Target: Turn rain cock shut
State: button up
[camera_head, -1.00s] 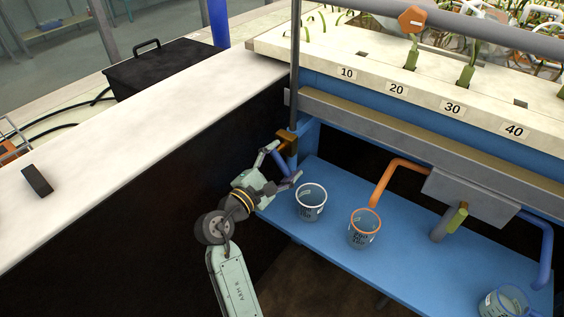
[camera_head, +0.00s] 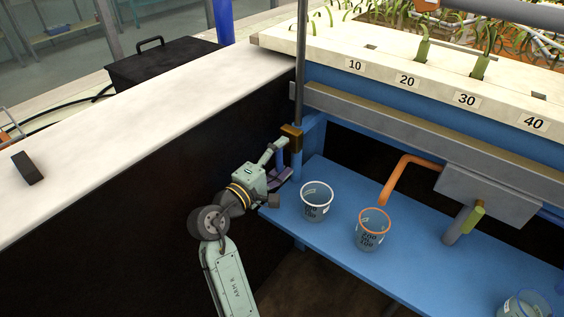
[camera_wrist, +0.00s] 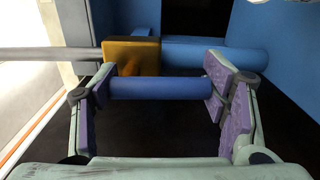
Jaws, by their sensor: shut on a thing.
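The rain cock shows as a brass block (camera_head: 291,137) on an upright grey pipe, with a blue handle (camera_head: 280,157) in front. In the wrist view the brass block (camera_wrist: 131,57) is beyond the fingers. The blue handle (camera_wrist: 160,88) lies between the purple pads, roughly parallel to the blue pipe (camera_wrist: 220,55) behind it. My gripper (camera_head: 282,160) is shut on the handle, with the pads at its two ends; it also shows in the wrist view (camera_wrist: 161,92). The contact faces are partly hidden.
A clear cup with a white rim (camera_head: 316,196) and one with an orange rim (camera_head: 374,222) stand on the blue shelf (camera_head: 340,230), right of my gripper. A pale-topped dark counter (camera_head: 130,125) is at left. Numbered plant trays (camera_head: 385,63) are above the shelf.

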jog(key=shift+m, duration=0.3)
jog(key=o, duration=1.7)
jog(key=shift+a, duration=0.1)
jog(key=v, duration=1.2)
